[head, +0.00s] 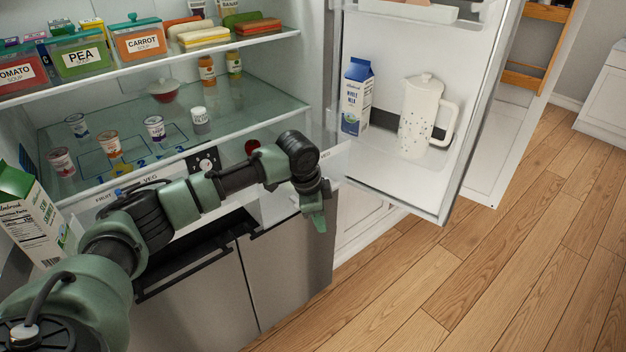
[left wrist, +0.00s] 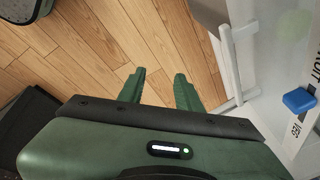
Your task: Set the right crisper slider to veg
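In the left wrist view, a blue slider knob (left wrist: 299,99) sits at the right edge on a pale panel, between the words FRUIT and VEG. My left gripper (head: 317,212) hangs in front of and below the right crisper front. In the left wrist view its two green fingers (left wrist: 159,88) are apart with nothing between them, well left of the knob. My right gripper is not in view.
The left crisper's blue slider (head: 118,191) is near FRUIT. The open fridge door (head: 470,120) holds a milk carton (head: 356,96) and a white pitcher (head: 421,115) to the right. A green carton (head: 36,215) stands far left. Wood floor lies clear below the gripper.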

